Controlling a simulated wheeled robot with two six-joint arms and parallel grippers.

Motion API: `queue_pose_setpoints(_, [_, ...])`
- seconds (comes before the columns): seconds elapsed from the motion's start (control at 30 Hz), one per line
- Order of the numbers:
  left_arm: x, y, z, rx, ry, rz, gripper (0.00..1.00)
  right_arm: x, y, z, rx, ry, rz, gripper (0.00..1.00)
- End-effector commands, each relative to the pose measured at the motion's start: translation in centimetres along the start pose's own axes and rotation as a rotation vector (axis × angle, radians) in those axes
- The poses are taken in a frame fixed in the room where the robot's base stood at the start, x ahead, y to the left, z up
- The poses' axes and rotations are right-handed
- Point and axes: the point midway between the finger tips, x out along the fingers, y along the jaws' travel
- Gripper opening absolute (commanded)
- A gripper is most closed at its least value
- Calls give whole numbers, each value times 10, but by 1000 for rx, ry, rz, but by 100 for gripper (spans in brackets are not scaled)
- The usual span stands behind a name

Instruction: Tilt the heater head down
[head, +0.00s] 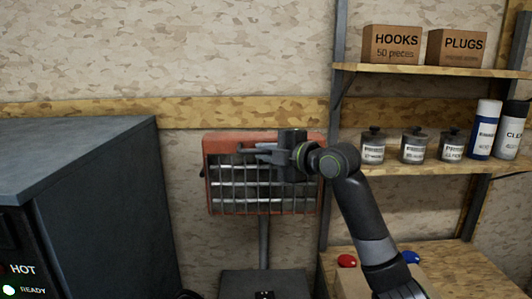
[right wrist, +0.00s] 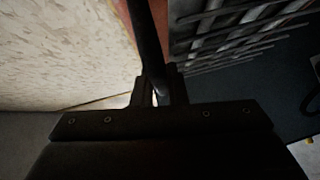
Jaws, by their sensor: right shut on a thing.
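The heater has an orange-red head (head: 262,138) with a grille of pale horizontal bars, on a grey post (head: 264,238) in the middle of the head view. The grille faces my camera and looks roughly upright. My right gripper (head: 268,153) is in front of the upper part of the head, with its arm coming from the lower right. In the right wrist view the gripper (right wrist: 156,90) is shut on a dark bar (right wrist: 147,40) beside the heater's grille (right wrist: 235,35). The bar's far end is hard to make out. My left gripper is out of view.
A dark cabinet (head: 95,190) marked HOT and READY stands at the left. At the right, shelves (head: 430,168) hold boxes, jars and bottles. A lower wooden bench (head: 455,270) carries a red knob (head: 346,261) and a blue knob (head: 411,257).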

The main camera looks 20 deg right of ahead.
Motion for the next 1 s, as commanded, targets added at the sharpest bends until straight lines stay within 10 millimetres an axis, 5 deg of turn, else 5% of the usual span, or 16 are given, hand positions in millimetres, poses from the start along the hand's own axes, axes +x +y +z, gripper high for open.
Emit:
queue_pose_setpoints(0.37, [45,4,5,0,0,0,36,-6,-23,-6,-92,0,91,0])
queue_pose_setpoints(1.0, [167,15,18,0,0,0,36,-18,-76,-17,-392,0,391,0])
